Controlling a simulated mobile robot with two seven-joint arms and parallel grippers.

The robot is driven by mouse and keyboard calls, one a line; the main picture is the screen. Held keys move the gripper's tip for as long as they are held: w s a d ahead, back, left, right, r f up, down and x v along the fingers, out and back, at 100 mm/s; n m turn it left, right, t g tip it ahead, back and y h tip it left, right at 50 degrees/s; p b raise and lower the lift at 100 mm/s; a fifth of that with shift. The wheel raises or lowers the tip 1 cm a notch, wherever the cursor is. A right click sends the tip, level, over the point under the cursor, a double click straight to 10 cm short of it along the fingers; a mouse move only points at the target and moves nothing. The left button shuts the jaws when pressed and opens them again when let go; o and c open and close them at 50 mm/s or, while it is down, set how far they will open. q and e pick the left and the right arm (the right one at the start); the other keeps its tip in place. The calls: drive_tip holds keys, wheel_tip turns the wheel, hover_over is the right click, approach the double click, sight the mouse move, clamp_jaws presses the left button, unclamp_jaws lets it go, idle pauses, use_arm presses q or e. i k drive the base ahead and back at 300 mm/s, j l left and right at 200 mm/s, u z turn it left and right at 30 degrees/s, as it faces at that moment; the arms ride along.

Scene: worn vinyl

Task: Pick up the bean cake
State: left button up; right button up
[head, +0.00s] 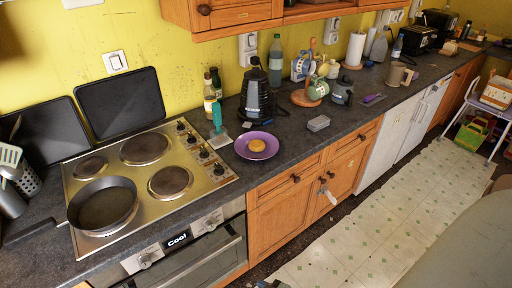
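A round golden-orange cake (257,145), which looks like the bean cake, lies flat on a purple plate (243,153). The plate stands on the dark worktop near its front edge, right of the hob. Nothing covers the cake. Neither of my grippers can be made out in the head view.
A hob (150,205) with a black frying pan (103,204) is to the left. A green-handled scraper (217,128), a black kettle (254,95) and bottles stand behind the plate. A grey block (318,123) lies to its right. The tiled floor (360,245) in front is partly clear.

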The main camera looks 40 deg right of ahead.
sight(254, 146)
drive_tip(key=l+u, duration=0.3)
drive_tip(key=l, duration=1)
drive_tip(key=i, duration=0.05)
